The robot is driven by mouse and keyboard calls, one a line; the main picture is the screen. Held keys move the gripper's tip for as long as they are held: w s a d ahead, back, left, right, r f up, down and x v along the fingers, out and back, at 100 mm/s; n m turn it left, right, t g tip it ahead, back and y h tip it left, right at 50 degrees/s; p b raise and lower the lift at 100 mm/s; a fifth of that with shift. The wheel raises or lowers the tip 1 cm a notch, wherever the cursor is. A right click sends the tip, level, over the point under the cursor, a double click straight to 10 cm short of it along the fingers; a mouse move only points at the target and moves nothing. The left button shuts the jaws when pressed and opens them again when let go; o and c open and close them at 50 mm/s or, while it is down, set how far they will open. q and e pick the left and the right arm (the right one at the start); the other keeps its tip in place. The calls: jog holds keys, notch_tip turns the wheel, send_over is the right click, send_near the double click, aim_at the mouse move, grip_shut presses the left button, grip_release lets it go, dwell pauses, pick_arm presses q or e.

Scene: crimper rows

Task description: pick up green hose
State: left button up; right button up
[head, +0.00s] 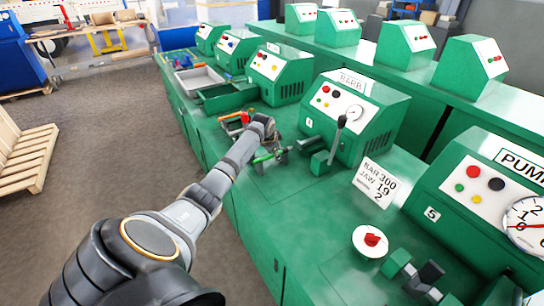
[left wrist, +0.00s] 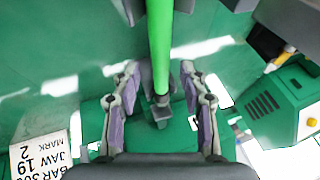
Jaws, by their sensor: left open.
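The green hose (left wrist: 159,40) runs down from the top of the left wrist view and ends in a dark grey metal fitting. In the head view part of a green hose (head: 266,157) shows on the green bench, beside my left forearm. My left gripper (left wrist: 160,70) is open, with one finger on each side of the hose's lower end. Gaps show between the fingers and the hose. In the head view the fingers are hard to make out beyond the wrist. My right gripper is not in view.
A grey tray (head: 199,80) lies farther back. A white plate with a red knob (head: 371,241) and a label card (head: 375,183) are nearer. Red and orange parts (head: 237,119) lie by my wrist.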

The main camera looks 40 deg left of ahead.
pick_arm(q)
jog(key=shift+f, duration=0.1)
jog(key=shift+c, duration=0.5)
grip_shut()
